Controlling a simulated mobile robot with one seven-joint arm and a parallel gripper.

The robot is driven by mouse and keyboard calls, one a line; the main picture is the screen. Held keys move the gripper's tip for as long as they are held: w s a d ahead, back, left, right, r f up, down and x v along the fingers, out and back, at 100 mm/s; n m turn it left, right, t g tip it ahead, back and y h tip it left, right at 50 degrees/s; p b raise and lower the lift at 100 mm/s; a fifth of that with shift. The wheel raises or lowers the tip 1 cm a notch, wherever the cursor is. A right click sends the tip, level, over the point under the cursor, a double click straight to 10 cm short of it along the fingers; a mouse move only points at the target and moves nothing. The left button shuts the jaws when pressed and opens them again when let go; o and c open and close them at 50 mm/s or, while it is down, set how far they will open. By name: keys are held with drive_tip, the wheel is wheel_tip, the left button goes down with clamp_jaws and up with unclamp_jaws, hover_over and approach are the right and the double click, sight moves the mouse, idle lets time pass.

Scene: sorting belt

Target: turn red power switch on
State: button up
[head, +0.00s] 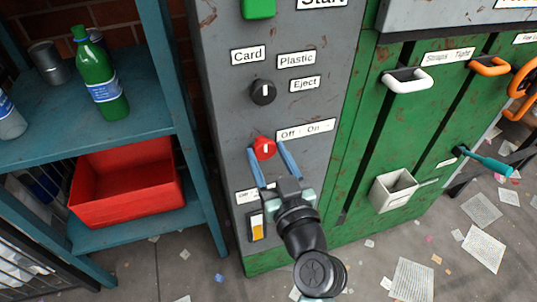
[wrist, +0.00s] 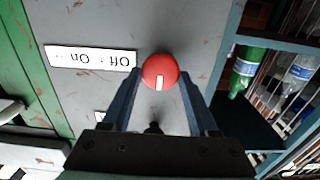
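The red power switch (head: 264,148) is a round knob on the grey panel, beside a label (head: 305,129) reading "Off" and "On". In the wrist view the knob (wrist: 160,70) has a white mark pointing down the picture, and its label (wrist: 90,57) appears upside down. My gripper (head: 267,150) is open, with its two blue fingers pointing at the panel on either side of the knob. In the wrist view the fingertips (wrist: 160,76) flank the knob, with narrow gaps seeming to show. How deep they reach around it is hard to tell.
A black knob (head: 263,92) labelled Card, Plastic and Eject is above; a green button (head: 258,8) is higher. A yellow and white rocker switch (head: 256,226) is below. A teal shelf (head: 150,143) with a green bottle (head: 98,78) and red bin (head: 125,185) stands left.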

drive_tip(key=c, duration=0.5)
drive_tip(key=shift+m, duration=0.3)
drive_tip(key=m+p, duration=0.1)
drive_tip(key=m, duration=0.5)
drive_tip(key=shift+d, duration=0.15)
drive_tip(key=m+p, duration=0.1)
drive_tip(key=m, duration=0.5)
drive_tip(key=shift+d+f+m+p, duration=0.1)
drive_tip(key=shift+m+p, duration=0.2)
drive_tip(key=shift+p, duration=0.1)
drive_tip(key=m+p, duration=0.1)
drive_tip(key=m, duration=0.3)
drive_tip(key=shift+f+m+p, duration=0.15)
drive_tip(key=shift+m+p, duration=0.15)
drive_tip(key=shift+p, duration=0.05)
drive_tip(key=o, duration=1.4)
drive_tip(key=shift+c, duration=0.2)
